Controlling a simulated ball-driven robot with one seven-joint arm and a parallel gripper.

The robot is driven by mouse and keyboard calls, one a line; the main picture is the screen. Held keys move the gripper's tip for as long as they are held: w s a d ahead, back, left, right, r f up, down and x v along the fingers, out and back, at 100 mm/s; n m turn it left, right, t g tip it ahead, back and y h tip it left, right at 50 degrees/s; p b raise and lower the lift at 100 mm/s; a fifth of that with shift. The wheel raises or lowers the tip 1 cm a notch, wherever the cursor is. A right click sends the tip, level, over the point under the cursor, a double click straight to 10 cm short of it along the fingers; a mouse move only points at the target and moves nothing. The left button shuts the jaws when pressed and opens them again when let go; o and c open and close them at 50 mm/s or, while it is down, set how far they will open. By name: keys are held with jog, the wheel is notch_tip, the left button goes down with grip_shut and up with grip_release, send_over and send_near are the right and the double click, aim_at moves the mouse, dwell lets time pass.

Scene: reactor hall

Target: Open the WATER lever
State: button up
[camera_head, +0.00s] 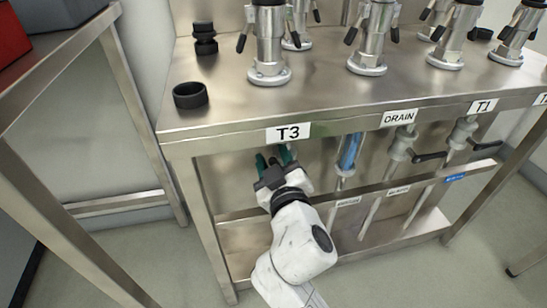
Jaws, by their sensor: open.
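My gripper (274,158) is below the T3 sign (288,133), under the steel bench's front edge. Its two teal fingertips are apart, and no held thing shows between them. The gripper and wrist cover whatever valve or lever sits behind them. Right of it a blue part (350,153) is on a pipe. A black lever (430,157) sticks out to the right from the valve under the DRAIN sign (399,118). Another black lever (488,146) does so under the T1 sign (483,107). Small rail labels, one of them blue (455,177), are too small to read for WATER.
The steel bench (225,100) carries several upright metal fittings with black handles and a black ring (190,95). A rail (415,188) runs below the valves. Another steel frame (120,95) stands at left. The floor (440,280) at lower right is clear.

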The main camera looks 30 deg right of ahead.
jog(key=v, duration=1)
jog(key=shift+s+a+p, duration=0.15)
jog(key=shift+s+p, duration=0.25)
jog(key=shift+c, duration=0.2)
